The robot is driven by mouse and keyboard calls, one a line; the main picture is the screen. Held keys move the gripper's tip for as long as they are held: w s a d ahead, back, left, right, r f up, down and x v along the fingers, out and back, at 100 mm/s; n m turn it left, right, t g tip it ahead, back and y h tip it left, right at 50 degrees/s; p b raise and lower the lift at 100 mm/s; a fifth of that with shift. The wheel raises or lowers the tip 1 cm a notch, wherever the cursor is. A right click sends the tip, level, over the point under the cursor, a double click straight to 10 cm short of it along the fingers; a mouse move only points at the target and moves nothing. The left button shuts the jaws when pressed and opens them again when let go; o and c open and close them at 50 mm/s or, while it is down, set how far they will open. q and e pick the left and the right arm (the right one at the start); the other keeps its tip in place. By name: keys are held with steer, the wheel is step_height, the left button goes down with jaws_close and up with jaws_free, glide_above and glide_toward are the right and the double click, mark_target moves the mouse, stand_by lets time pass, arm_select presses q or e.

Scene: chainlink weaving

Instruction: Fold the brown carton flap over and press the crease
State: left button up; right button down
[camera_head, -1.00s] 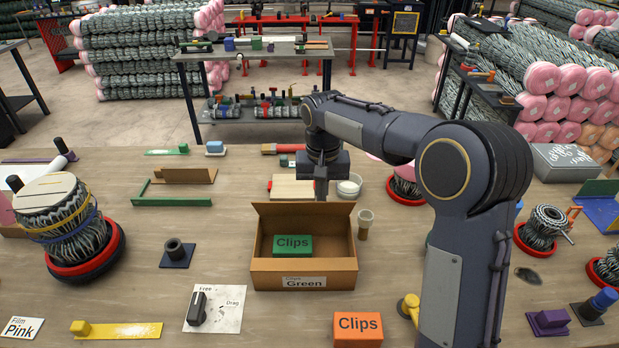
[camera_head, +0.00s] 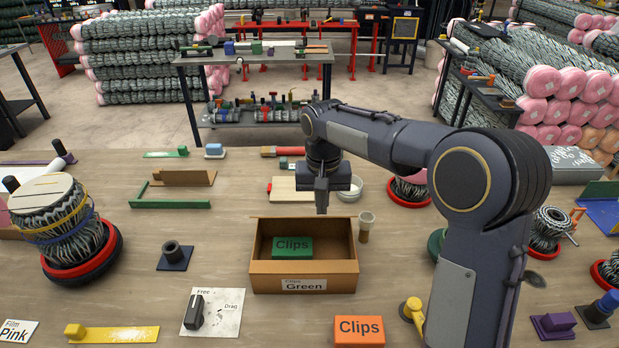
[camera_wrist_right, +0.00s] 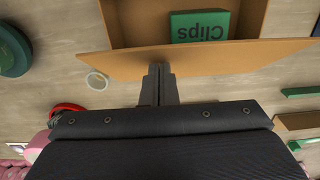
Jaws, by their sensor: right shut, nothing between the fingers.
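The brown carton (camera_head: 265,276) stands open on the table, with a green Clips box (camera_head: 292,247) inside and a "Green" label on its front. In the right wrist view its brown flap (camera_wrist_right: 225,58) spreads outward from the far rim toward my gripper, leaving the opening uncovered. From the head view the flap is nearly edge-on, so its exact angle is hard to tell. My right gripper (camera_head: 321,205) points down just behind the carton's far rim, shut and empty. Its fingertips (camera_wrist_right: 160,70) overlap the flap's outer edge in the wrist view; contact is unclear. My left gripper is not in view.
A small beige cup (camera_head: 365,225) stands just right of the carton, and a white bowl (camera_head: 350,190) is behind the gripper. An orange Clips box (camera_head: 359,330) sits in front. The table left of the carton has some clear room (camera_head: 222,235).

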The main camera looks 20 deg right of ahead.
steer(key=shift+s+a+f+b, duration=0.2)
steer(key=shift+s+f+b, duration=0.3)
steer(key=shift+s+f, duration=0.1)
steer(key=shift+s+a+f+b, duration=0.15)
steer(key=shift+s+f+b, duration=0.4)
steer(key=shift+f+b, duration=0.25)
steer(key=shift+f, duration=0.1)
steer(key=shift+s+a+f+b, duration=0.1)
steer(key=shift+s+f+b, duration=0.1)
steer(key=shift+f+b, duration=0.25)
steer(key=shift+s+f+b, duration=0.15)
steer(key=shift+f+b, duration=0.15)
steer(key=shift+f, duration=0.3)
